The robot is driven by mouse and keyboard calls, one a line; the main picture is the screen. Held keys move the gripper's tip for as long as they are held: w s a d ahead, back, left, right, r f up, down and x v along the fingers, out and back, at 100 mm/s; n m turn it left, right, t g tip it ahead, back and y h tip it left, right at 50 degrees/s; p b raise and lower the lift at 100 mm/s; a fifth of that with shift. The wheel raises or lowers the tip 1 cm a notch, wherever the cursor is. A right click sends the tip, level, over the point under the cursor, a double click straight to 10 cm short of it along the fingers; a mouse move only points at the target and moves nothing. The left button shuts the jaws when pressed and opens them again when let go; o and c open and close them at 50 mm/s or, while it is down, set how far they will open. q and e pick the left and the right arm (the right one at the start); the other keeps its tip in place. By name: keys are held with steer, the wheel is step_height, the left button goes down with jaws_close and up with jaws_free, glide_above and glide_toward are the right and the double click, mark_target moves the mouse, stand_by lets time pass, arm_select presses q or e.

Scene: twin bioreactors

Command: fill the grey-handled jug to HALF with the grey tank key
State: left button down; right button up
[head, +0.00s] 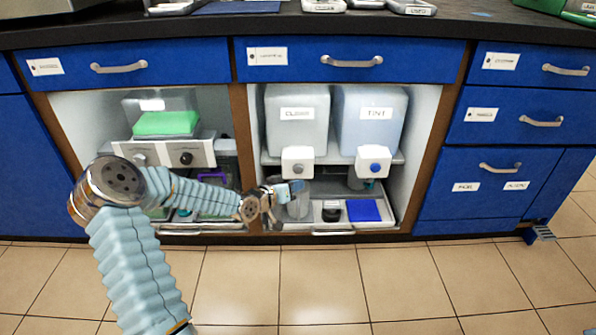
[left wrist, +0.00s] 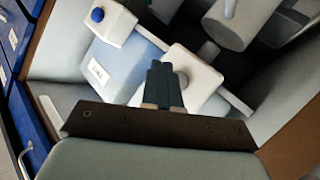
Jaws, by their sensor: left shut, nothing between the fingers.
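The tank with the grey key (head: 298,170) stands on the left of the middle cabinet's shelf, with a white tap block in front. The key is also in the left wrist view (left wrist: 183,70). My left gripper (head: 296,186) is just below and in front of that tap block; its shut, empty fingers (left wrist: 162,72) overlap the block in the left wrist view. I cannot tell whether they touch the key. A pale jug (head: 301,206) stands on the tray below this tap, partly hidden by the gripper. It appears as a grey cylinder in the left wrist view (left wrist: 232,22). Its fill level cannot be read.
The TINT tank (head: 372,122) with a blue key (head: 375,167) stands to the right, with another vessel below it. A black-topped round item (head: 331,211) and a blue pad (head: 363,210) lie on the tray (head: 398,222). Wooden cabinet walls flank the bay.

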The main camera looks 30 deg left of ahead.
mark_target(302, 172)
arm_select(q)
steer(key=shift+w+a+p, duration=0.2)
steer(key=shift+w+a, duration=0.25)
steer(key=shift+w, duration=0.25)
steer(key=shift+w+a+p, duration=0.15)
steer(key=shift+w+a, duration=0.3)
steer(key=shift+w, duration=0.25)
steer(key=shift+w, duration=0.15)
stand_by(1.0)
steer(key=shift+w+a, duration=0.2)
steer(key=shift+w+a+p, duration=0.3)
steer(key=shift+w+p, duration=0.05)
steer(key=shift+w, duration=0.1)
stand_by(4.8)
